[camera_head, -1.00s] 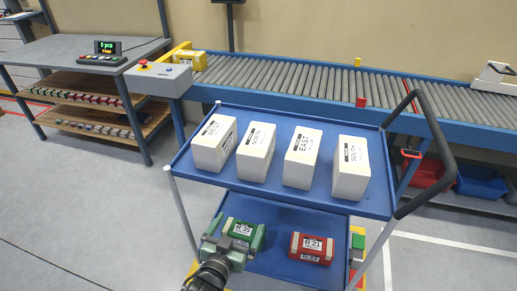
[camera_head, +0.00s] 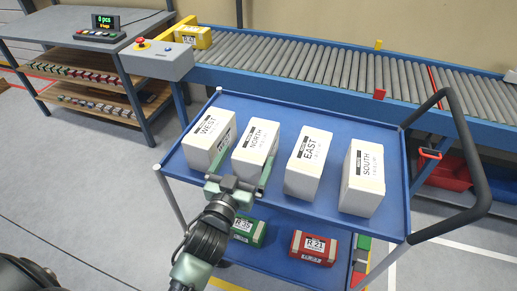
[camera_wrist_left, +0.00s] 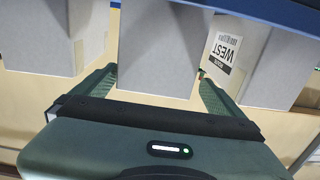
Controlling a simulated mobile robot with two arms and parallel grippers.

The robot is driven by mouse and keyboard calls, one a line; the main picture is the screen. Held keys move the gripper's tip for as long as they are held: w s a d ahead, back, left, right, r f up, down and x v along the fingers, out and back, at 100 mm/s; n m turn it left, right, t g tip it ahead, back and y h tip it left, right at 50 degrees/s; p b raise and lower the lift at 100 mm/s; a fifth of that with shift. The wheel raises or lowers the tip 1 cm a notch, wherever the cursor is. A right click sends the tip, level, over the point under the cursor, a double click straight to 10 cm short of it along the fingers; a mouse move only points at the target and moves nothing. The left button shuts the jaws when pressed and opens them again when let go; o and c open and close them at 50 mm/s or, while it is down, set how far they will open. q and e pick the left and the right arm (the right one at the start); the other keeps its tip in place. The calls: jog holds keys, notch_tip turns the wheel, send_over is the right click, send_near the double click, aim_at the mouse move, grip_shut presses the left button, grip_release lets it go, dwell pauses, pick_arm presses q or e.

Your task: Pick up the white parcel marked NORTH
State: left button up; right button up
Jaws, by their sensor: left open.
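The white parcel marked NORTH (camera_head: 257,138) stands on the blue top shelf of a cart, second from the left in a row. My left gripper (camera_head: 246,162) is open at its near side, with one finger to each side of the parcel. In the left wrist view, the parcel's plain grey-looking face (camera_wrist_left: 160,50) is between the two open fingers (camera_wrist_left: 158,76); its label is not visible there. I cannot tell whether either finger touches it. My right gripper is not in view.
Parcels WEST (camera_head: 208,138), EAST (camera_head: 308,162) and SOUTH (camera_head: 362,178) stand beside it, with narrow gaps. The cart's dark handle (camera_head: 478,185) is at right. Green (camera_head: 247,231) and red (camera_head: 313,246) boxes are on the lower shelf. A roller conveyor (camera_head: 330,70) runs behind.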

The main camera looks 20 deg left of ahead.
aim_at(255, 143)
pick_arm(q)
jog(key=w, duration=0.6)
jog(key=shift+d+f+p, duration=0.25)
jog(key=shift+d+p, duration=0.05)
jog(key=shift+d, duration=0.1)
jog(key=c, duration=1.8)
jog(key=shift+r, duration=0.1)
jog(key=shift+c, duration=1)
jog(key=shift+r, duration=0.15)
